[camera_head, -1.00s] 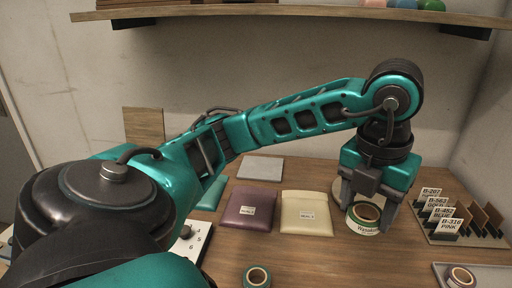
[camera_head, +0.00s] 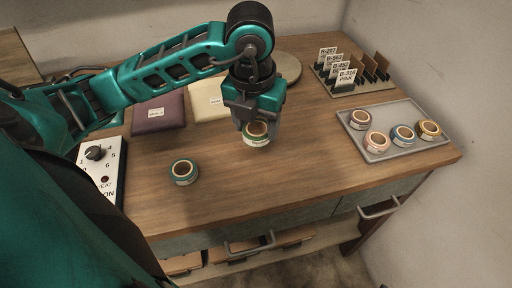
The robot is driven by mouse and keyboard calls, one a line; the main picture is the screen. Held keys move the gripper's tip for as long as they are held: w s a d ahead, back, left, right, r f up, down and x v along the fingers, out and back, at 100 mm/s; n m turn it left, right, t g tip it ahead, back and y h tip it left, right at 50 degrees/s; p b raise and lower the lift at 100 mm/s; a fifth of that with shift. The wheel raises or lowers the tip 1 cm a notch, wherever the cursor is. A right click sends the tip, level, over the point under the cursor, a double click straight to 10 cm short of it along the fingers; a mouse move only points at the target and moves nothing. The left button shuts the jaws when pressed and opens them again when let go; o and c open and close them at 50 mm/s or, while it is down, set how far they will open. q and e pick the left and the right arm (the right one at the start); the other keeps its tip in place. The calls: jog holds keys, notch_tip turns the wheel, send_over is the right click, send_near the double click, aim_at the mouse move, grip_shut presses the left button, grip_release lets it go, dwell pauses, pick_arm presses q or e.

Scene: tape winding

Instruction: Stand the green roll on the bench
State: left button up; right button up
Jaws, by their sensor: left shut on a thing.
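The green roll (camera_head: 257,140) is a tape ring with a brown core and a pale label around its side. It is between the fingers of my left gripper (camera_head: 257,128), which is shut on it, above the middle of the bench (camera_head: 225,215). Its hole faces up toward the camera. I cannot tell whether its underside touches the bench. The fingers hide parts of its sides. A separate teal roll (camera_head: 184,172) lies on the bench to the left, apart from the gripper. My right gripper is not in view.
A grey tray (camera_head: 408,152) with several rolls is at the right. A rack of labelled cards (camera_head: 345,80) stands behind it. Purple (camera_head: 158,113) and cream (camera_head: 208,99) pouches and a round disc (camera_head: 287,68) lie behind. A control box (camera_head: 103,165) is at left. Front bench wood is clear.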

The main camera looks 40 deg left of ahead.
aim_at(257, 159)
pick_arm(q)
jog(key=shift+f, duration=3.8)
jog(key=shift+f+b, duration=0.1)
jog(key=shift+b, duration=0.25)
jog(key=o, duration=0.6)
jog(key=shift+f, duration=0.1)
jog(key=shift+c, duration=0.2)
jog(key=o, duration=0.5)
jog(key=shift+c, duration=0.2)
jog(key=shift+r, duration=0.3)
notch_tip(257, 159, up, 12)
jog(key=s+p, duration=0.1)
jog(key=shift+s+d, duration=0.15)
jog(key=shift+s, duration=0.1)
jog(key=shift+f, duration=0.15)
